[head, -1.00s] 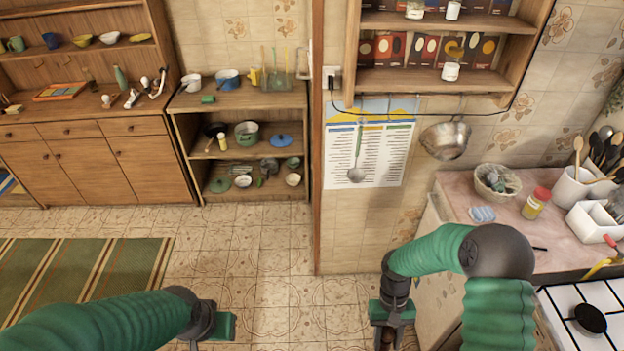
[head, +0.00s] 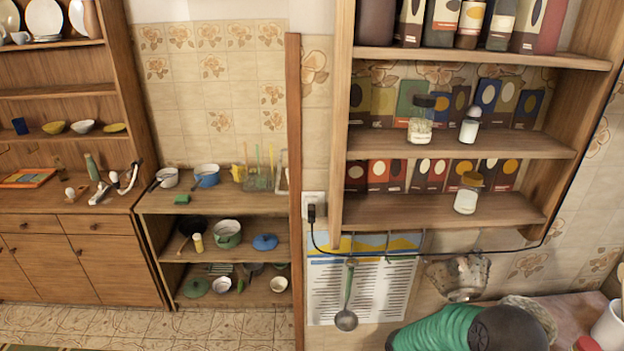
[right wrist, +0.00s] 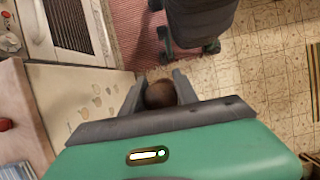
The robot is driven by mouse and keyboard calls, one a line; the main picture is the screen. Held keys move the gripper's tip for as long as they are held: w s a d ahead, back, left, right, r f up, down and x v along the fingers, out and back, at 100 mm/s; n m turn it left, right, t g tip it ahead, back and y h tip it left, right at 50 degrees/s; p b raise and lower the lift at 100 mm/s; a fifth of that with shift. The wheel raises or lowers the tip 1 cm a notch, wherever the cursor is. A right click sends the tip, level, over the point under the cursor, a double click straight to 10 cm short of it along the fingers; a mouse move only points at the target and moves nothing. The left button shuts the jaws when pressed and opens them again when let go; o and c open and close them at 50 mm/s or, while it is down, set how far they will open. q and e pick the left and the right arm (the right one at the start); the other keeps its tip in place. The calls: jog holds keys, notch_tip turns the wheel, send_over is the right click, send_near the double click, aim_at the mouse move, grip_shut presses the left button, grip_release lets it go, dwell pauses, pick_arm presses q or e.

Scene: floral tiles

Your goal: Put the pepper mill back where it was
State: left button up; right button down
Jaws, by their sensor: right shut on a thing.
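In the right wrist view my right gripper (right wrist: 159,80) is shut on a dark brown, rounded thing, which looks like the top of the pepper mill (right wrist: 160,95). The rest of it is hidden below. Floor tiles show beneath it. In the head view only the green upper part of my right arm shows at the bottom right, and the right gripper is out of that picture. My left gripper is in neither view.
Bare board shows between the jars on the wall shelf. A ladle (head: 346,318) and a colander (head: 462,278) hang below it. A low open shelf (head: 170,205) with pots stands left. A cable (head: 400,252) runs under the wall shelf. A counter edge (right wrist: 45,110) lies beside my right gripper.

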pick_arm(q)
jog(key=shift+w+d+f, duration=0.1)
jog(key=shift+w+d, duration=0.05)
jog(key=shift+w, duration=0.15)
pick_arm(e)
jog(key=s+v, duration=0.1)
jog(key=v, duration=1.3)
jog(key=shift+d+r, duration=0.2)
jog(key=shift+d, duration=0.05)
